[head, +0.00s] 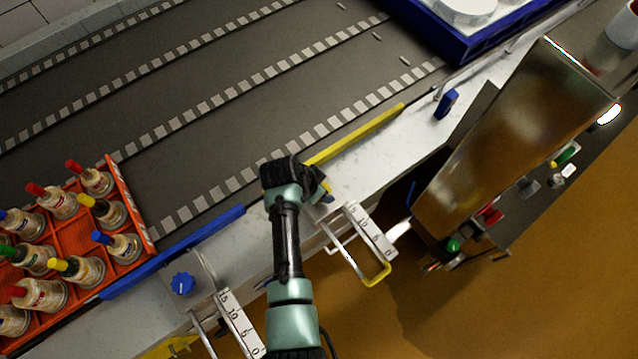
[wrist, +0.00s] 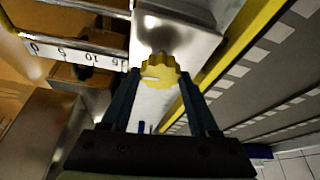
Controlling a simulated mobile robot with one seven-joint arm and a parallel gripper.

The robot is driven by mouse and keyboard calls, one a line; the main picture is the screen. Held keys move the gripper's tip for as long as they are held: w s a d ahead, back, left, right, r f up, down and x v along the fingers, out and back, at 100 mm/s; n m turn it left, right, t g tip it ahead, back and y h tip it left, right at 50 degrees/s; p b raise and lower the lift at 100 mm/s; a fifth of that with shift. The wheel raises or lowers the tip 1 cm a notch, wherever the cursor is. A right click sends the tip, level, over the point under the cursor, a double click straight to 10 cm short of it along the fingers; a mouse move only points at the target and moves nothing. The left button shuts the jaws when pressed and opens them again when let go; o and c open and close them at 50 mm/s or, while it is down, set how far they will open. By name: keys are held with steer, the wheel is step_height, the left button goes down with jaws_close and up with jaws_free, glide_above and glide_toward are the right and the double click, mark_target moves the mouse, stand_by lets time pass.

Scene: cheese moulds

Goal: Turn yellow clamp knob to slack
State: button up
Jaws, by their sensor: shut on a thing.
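The yellow clamp knob (wrist: 160,70) is a lobed disc in the middle of the wrist view, in front of a shiny metal block (wrist: 178,32). My gripper (wrist: 160,80) is shut on it, with one dark blue finger on each side of its rim. A small pale mark shows on the knob's face. In the head view my gripper (head: 325,193) reaches down at the conveyor's near edge, beside the yellow guide rail (head: 358,134). There the arm and fingers mostly hide the knob.
A numbered scale plate (head: 371,232) and a yellow-ended bar (head: 376,276) stick out beside my gripper. A blue rail (head: 175,252) and blue knob (head: 183,284) are to the left. An orange crate (head: 133,207) holds several coloured-top moulds. A metal box (head: 515,135) stands to the right.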

steer(key=n+p, duration=0.1)
steer(key=n, duration=0.1)
steer(key=n+t+y, duration=0.1)
steer(key=n, duration=0.1)
steer(key=shift+s+d+r+n+y+p, duration=0.1)
steer(key=shift+d+n+y+p, duration=0.05)
steer(key=shift+n+y+p, duration=0.2)
steer(key=n+y, duration=0.1)
steer(key=n, duration=0.2)
steer(key=shift+n+p, duration=0.25)
steer(key=shift+p, duration=0.05)
steer(key=n+y, duration=0.1)
steer(key=n, duration=0.2)
steer(key=shift+d+n+y, duration=0.15)
steer(key=shift+n+y, duration=0.15)
steer(key=shift+y, duration=0.05)
steer(key=shift+d+n+y+b, duration=0.1)
steer(key=shift+n+y+b, duration=0.75)
steer(key=shift+n, duration=1.15)
steer(key=shift+g, duration=0.3)
steer(key=o, duration=1.4)
steer(key=v, duration=1.2)
steer(key=shift+s+r, duration=0.1)
steer(key=shift+r, duration=0.3)
